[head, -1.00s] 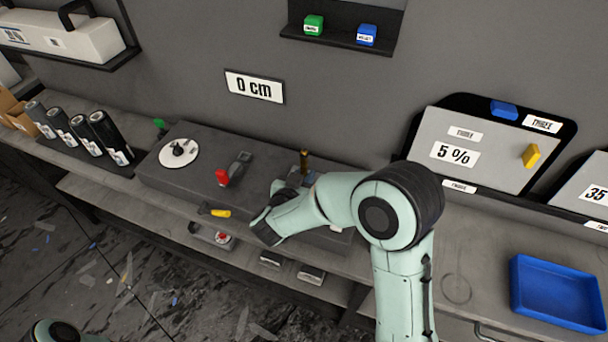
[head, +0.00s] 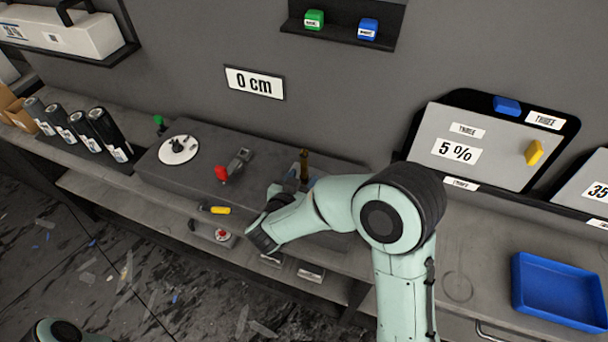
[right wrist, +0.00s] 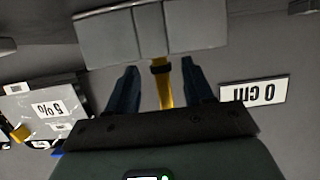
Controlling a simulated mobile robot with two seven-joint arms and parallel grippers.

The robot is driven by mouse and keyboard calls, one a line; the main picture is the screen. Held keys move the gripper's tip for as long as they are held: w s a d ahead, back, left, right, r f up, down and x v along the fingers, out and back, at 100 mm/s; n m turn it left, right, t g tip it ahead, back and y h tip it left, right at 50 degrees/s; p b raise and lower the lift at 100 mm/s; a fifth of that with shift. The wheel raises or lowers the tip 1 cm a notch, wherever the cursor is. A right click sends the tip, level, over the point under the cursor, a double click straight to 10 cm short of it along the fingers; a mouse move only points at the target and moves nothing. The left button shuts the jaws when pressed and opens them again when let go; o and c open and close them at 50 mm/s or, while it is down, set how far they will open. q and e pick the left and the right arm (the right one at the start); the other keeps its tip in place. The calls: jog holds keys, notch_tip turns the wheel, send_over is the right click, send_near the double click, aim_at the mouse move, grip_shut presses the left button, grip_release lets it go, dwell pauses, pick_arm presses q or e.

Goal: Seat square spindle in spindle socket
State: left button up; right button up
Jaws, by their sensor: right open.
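A brass-coloured spindle (head: 304,162) stands upright at the right part of the dark grey bench block. In the right wrist view the spindle (right wrist: 164,88) has a black collar and meets a grey segmented block (right wrist: 125,33); how it sits there cannot be told. My right gripper (head: 296,180) is beside the spindle, partly hidden by its own wrist. In the right wrist view its two dark blue fingers (right wrist: 163,85) are open, one on each side of the spindle, with gaps visible. I cannot make out the spindle socket clearly. My left gripper is out of view.
A white disc (head: 179,150) with a black fitting and a red-tipped clamp (head: 233,165) sit left on the block. A yellow-handled tool (head: 215,209) lies at its front edge. A blue tray (head: 556,290) is at right. The wall stands close behind.

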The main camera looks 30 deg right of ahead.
jog(key=v, duration=1.1)
jog(key=shift+a, duration=0.15)
jog(key=shift+s, duration=0.1)
